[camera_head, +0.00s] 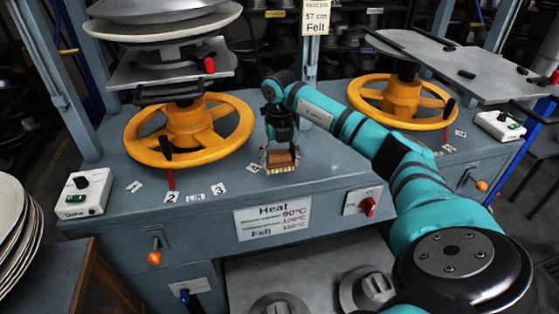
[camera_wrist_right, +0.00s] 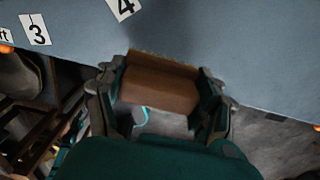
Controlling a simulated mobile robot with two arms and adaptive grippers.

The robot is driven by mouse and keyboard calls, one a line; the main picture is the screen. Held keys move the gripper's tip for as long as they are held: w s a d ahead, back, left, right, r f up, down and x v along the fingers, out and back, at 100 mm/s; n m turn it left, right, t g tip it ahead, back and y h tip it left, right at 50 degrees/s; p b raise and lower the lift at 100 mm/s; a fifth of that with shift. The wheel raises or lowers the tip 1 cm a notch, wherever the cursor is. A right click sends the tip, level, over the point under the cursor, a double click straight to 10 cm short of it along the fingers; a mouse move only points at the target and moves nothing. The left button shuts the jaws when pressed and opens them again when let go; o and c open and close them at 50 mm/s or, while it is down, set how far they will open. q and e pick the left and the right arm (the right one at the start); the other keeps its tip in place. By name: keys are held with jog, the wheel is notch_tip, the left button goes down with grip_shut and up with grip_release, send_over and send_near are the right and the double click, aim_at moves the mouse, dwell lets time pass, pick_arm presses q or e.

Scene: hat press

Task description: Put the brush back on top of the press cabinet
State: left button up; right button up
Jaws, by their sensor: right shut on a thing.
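A brown wooden brush (camera_head: 280,161) with pale bristles is in the jaws of my right gripper (camera_head: 280,153). In the head view its bristles face down, close to the front part of the blue-grey press cabinet top (camera_head: 320,160); I cannot tell if they touch it. In the right wrist view the brush (camera_wrist_right: 158,85) lies between both fingers of the right gripper (camera_wrist_right: 160,95), with the cabinet top (camera_wrist_right: 215,35) beyond it. My left gripper is not in view.
Two yellow handwheels, left (camera_head: 188,130) and right (camera_head: 402,98), stand on the cabinet either side of my right gripper. Number labels (camera_head: 172,198) lie along its left front edge. A control box (camera_head: 85,192) sits at the left corner. A red knob (camera_head: 368,206) is on the front face.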

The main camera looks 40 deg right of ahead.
aim_at(280, 168)
notch_tip(280, 168, down, 4)
jog(key=b, duration=0.3)
jog(key=shift+r, duration=0.3)
jog(key=shift+s, duration=0.1)
jog(key=o, duration=1.1)
notch_tip(280, 168, up, 12)
jog(key=shift+r, duration=0.1)
